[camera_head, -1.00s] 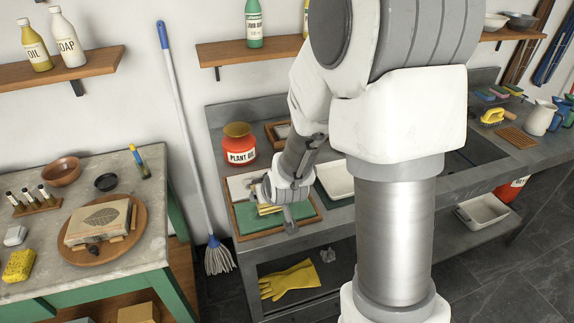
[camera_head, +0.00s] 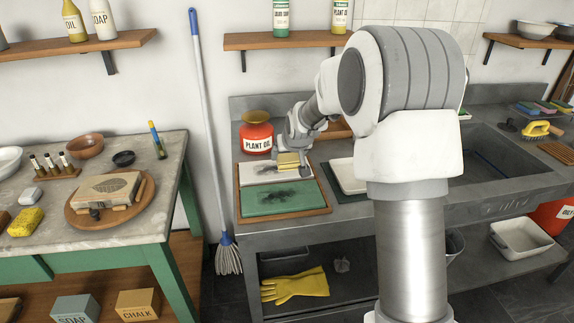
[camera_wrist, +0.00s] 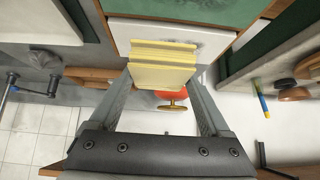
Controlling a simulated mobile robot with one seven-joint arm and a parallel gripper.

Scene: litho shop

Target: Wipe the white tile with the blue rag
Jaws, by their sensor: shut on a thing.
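My gripper (camera_head: 292,168) is shut on a pale yellow folded cloth (camera_head: 288,160). The cloth also shows between the fingers in the wrist view (camera_wrist: 162,66). The white tile (camera_head: 249,173) lies at the back of a wooden-rimmed tray (camera_head: 238,200), with a dark smudge on it. A green tile (camera_head: 262,205) lies in front of it, also smudged. The gripper and cloth are over the right part of the white tile; whether the cloth touches it I cannot tell. I make out no blue rag for certain.
A red plant oil jar (camera_head: 257,134) stands behind the tray. A white tray (camera_head: 347,176) is close on its right. A sink (camera_head: 485,155) is farther right. Colored pads (camera_head: 540,108) lie at the far right. A mop (camera_head: 205,130) leans left of the bench.

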